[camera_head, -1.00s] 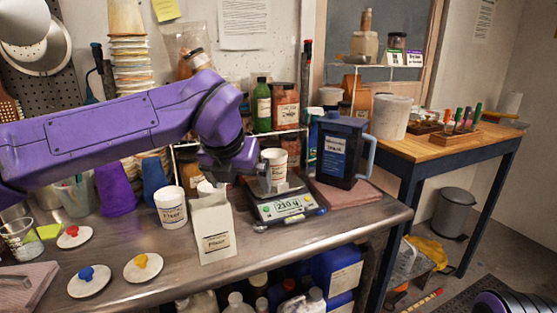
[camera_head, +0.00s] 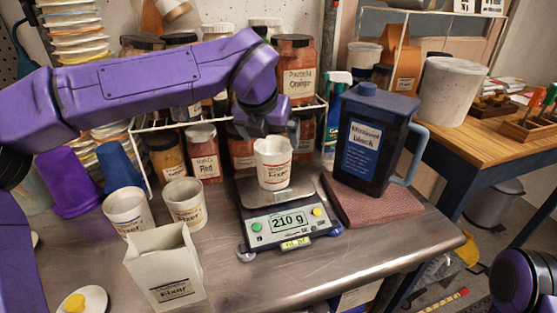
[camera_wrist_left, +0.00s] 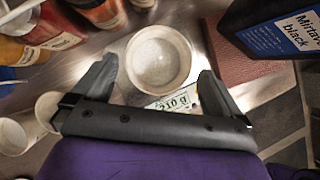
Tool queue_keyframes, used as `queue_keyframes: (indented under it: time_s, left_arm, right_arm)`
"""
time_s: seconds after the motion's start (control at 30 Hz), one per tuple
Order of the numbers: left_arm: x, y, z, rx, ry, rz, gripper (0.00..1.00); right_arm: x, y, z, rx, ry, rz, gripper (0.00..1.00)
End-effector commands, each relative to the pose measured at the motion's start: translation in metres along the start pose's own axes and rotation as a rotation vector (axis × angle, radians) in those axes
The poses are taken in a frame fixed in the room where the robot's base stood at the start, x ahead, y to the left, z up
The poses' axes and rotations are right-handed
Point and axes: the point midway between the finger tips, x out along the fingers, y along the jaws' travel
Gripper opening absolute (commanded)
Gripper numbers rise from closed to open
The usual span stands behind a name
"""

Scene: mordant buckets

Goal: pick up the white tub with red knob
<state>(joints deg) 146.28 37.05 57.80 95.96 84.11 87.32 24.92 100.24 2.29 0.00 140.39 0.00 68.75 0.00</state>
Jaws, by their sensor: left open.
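A white tub (camera_head: 273,163) with a printed label stands upright on the scale (camera_head: 290,226), which reads 210 g. No red knob shows on it, and from above in the wrist view it looks open and empty (camera_wrist_left: 158,60). My left gripper (camera_head: 265,122) is just above and behind its rim in the head view. In the left wrist view the open fingers (camera_wrist_left: 158,72) are on either side of the tub, with nothing held. I cannot tell whether they touch it. A white lid with a yellow knob (camera_head: 82,303) lies at the bottom left.
Two similar white tubs (camera_head: 184,203) and a white paper bag (camera_head: 166,268) stand left of the scale. A black jug (camera_head: 366,140) stands on a reddish mat (camera_head: 405,206) to the right. A wire rack of jars (camera_head: 203,152) is behind. The bench front right is clear.

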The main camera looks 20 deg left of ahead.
Motion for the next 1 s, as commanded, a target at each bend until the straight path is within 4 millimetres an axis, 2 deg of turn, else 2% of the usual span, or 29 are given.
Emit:
queue_keyframes:
  time_s: [0.4,0.63,0.67,0.7,0.8,0.83,0.87,1.0]
  left_arm:
    - [0.066,-0.003,0.001,0.0,0.007,-0.001,1.0]
    - [0.071,-0.003,0.001,0.0,0.005,-0.002,1.0]
    - [0.071,-0.003,0.001,0.0,0.005,-0.002,0.97]
    - [0.071,-0.003,0.001,0.0,0.005,-0.002,0.84]
    - [0.071,-0.004,0.001,0.001,0.005,-0.002,0.57]
    - [0.07,-0.004,0.001,0.001,0.004,-0.002,0.57]
    - [0.07,-0.004,0.001,0.001,0.004,-0.002,0.51]
    - [0.07,-0.004,0.001,0.001,0.004,-0.002,0.51]
  right_arm:
    - [-0.011,0.001,-0.005,0.0,0.001,0.0,0.43]
    - [-0.011,0.001,-0.004,0.0,0.001,0.0,0.43]
    - [-0.011,0.001,-0.004,0.0,0.0,0.0,0.43]
    - [-0.01,0.001,-0.004,0.0,0.001,0.0,0.43]
    - [-0.01,0.001,-0.004,0.0,0.001,0.0,0.43]
    - [-0.01,0.001,-0.005,0.0,0.001,0.0,0.43]
    - [-0.01,0.001,-0.005,0.0,0.001,0.0,0.43]
    - [-0.01,0.001,-0.004,0.0,0.001,0.0,0.43]
